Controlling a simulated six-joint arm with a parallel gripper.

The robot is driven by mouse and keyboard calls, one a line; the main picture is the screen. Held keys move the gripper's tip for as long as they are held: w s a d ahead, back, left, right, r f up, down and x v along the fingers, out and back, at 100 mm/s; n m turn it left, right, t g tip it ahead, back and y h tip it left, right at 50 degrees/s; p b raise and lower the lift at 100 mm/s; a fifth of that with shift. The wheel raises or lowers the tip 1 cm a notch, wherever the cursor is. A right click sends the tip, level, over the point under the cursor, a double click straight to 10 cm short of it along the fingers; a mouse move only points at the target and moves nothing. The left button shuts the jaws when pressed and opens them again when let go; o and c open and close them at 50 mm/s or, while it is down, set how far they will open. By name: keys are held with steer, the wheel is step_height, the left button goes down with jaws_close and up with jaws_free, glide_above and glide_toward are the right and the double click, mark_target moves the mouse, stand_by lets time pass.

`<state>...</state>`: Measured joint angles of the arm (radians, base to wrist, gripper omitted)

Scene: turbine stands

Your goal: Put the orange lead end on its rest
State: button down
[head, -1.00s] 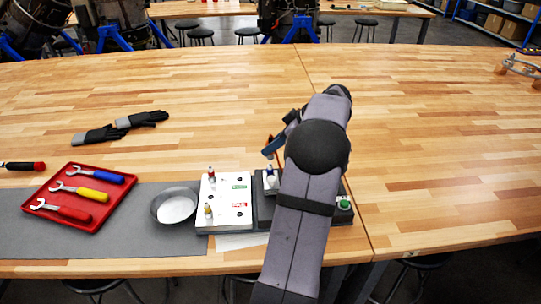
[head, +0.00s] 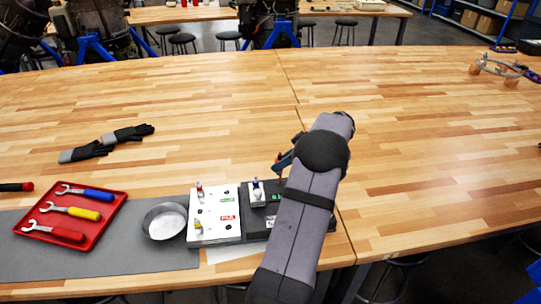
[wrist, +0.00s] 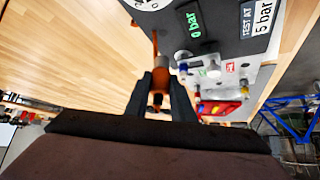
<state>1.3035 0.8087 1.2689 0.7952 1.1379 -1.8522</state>
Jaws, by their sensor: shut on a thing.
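The orange lead end (wrist: 158,82) is between the two dark fingers of my gripper (wrist: 160,90) in the wrist view, and they are shut on it. A thin orange part (wrist: 155,42) runs from it toward the dark test unit (wrist: 225,25). In the head view my gripper (head: 284,163) is mostly hidden behind my arm, above the dark test unit (head: 262,222). A white block with a blue-topped fitting (head: 257,190) stands on that unit. I cannot tell which part is the lead's rest.
Left of the unit stand a white panel (head: 213,228) with red and yellow fittings, a metal bowl (head: 164,206) and a red tray (head: 113,208) of wrenches. Black gloves (head: 105,143) lie farther back.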

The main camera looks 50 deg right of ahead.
mark_target(281, 173)
steer(key=shift+w+d+r, duration=0.2)
steer(key=shift+d+r, duration=0.1)
steer(key=shift+r, duration=0.05)
steer(key=shift+a+r+n+y, duration=0.1)
steer(key=shift+n+y, duration=0.3)
steer(key=shift+f, duration=1.5)
steer(key=shift+f+b, duration=0.5)
steer(key=shift+b, duration=0.15)
steer(key=shift+f+b, duration=0.4)
steer(key=shift+b, duration=0.2)
steer(key=shift+f+b, duration=0.7)
steer(key=shift+b, duration=1.45)
steer(key=shift+s+a+f+b, duration=0.1)
steer(key=shift+f+b, duration=0.55)
steer(key=shift+b, duration=0.1)
